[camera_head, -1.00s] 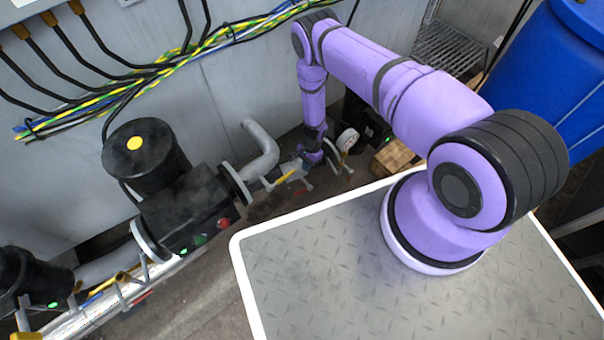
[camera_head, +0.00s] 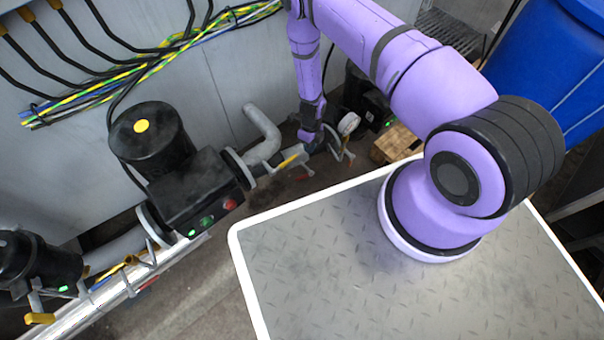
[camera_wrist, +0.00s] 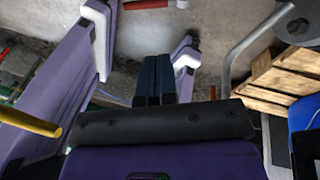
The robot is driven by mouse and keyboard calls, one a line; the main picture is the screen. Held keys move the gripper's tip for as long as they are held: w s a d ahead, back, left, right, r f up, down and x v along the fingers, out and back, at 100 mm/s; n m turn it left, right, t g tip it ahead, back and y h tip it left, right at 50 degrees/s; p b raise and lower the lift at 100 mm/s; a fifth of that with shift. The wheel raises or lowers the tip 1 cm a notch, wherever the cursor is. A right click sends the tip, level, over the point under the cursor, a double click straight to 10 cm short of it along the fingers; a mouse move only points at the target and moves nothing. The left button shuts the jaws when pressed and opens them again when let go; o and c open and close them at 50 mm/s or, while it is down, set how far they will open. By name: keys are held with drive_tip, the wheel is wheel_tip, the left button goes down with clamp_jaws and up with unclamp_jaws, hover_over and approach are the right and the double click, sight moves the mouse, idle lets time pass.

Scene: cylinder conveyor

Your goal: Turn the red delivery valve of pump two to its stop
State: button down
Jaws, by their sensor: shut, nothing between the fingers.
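My gripper shows in the wrist view (camera_wrist: 153,60), its two dark fingers together and empty. A red lever (camera_wrist: 145,4) lies ahead of the fingertips at the top edge, apart from them and partly cut off. In the head view my wrist hangs over the pipe near the wall, and my fingers are hard to make out. A red lever (camera_head: 303,174) sits below the pipe there, and another small red one (camera_head: 334,158) is to its right. A further red handle (camera_head: 148,284) is at lower left. I cannot tell which pump is pump two.
A yellow lever (camera_head: 288,161) is on the pipe close to my wrist. A black pump (camera_head: 148,145) stands left, another (camera_head: 35,260) at far left. A gauge (camera_head: 348,123), wooden pallet (camera_head: 396,145) and blue drum (camera_head: 550,65) are right. A yellow handle (camera_wrist: 30,122) shows in the wrist view.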

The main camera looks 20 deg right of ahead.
wheel_tip(320, 180, up, 2)
drive_tip(key=s+m, duration=0.1)
drive_tip(key=m, duration=0.3)
approach(302, 178)
drive_tip(key=f, duration=0.1)
drive_tip(key=s+d+f, duration=0.1)
drive_tip(key=f, duration=0.1)
drive_tip(key=shift+s+d+m, duration=0.3)
drive_tip(key=shift+s+d, duration=0.05)
drive_tip(key=shift+s, duration=0.05)
drive_tip(key=f, duration=0.1)
drive_tip(key=a+f, duration=0.1)
drive_tip(key=shift+a+f, duration=0.3)
drive_tip(key=shift+f, duration=0.05)
drive_tip(key=shift+w+a+f, duration=0.1)
drive_tip(key=shift+a+f, duration=0.15)
drive_tip(key=shift+f, duration=0.15)
drive_tip(key=shift+a+f, duration=0.35)
drive_tip(key=shift+a, duration=0.1)
